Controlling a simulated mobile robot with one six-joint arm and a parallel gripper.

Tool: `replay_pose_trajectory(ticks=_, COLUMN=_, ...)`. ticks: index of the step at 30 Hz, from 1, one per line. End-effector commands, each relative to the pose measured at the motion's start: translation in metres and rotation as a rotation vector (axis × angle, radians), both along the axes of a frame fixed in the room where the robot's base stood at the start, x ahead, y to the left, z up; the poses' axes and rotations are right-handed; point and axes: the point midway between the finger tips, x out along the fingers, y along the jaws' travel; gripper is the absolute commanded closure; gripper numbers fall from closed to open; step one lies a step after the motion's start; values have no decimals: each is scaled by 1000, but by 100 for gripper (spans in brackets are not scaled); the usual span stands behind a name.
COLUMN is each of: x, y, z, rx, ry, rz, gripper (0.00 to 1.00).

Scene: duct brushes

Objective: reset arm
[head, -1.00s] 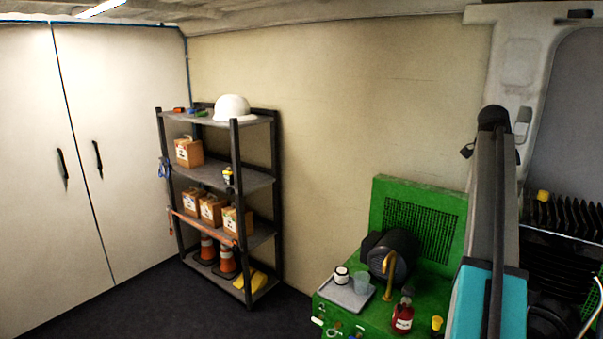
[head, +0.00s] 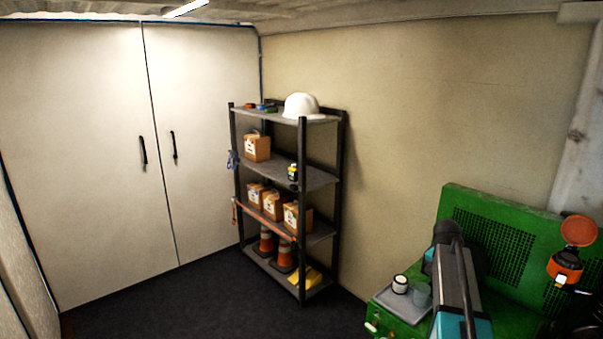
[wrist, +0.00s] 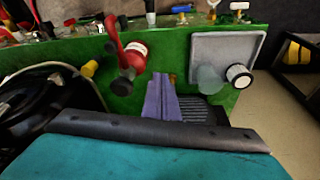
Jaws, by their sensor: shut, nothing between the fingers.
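My arm, grey, black and teal, shows in the head view at the lower right, in front of the green machine (head: 490,215). My gripper (wrist: 162,78) shows in the wrist view as two purple fingers side by side. They are shut with nothing between them, over the green machine. In the head view I cannot make out the fingers.
A grey tray (head: 408,305) with a white jar (head: 400,284) and a clear cup (head: 422,294) lies on the machine. An orange and black item (head: 567,267) shows at right. A shelf rack (head: 318,180) stands left; dark floor is clear.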

Motion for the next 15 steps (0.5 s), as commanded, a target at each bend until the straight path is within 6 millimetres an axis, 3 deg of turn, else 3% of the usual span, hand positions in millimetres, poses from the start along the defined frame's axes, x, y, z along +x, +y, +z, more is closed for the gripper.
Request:
replay_pose_trajectory(ticks=1, x=-4, y=23, z=-18, rx=11, ry=16, rz=59, gripper=100)
replay_pose_trajectory(ticks=3, x=-6, y=51, z=-40, rx=23, ry=34, rz=145, gripper=100)
replay_pose_trajectory(ticks=8, x=-17, y=115, z=-88, rx=51, ry=75, rz=342, gripper=100)
replay_pose_trajectory(ticks=15, x=-49, y=205, z=-152, rx=92, ry=132, rz=636, gripper=100)
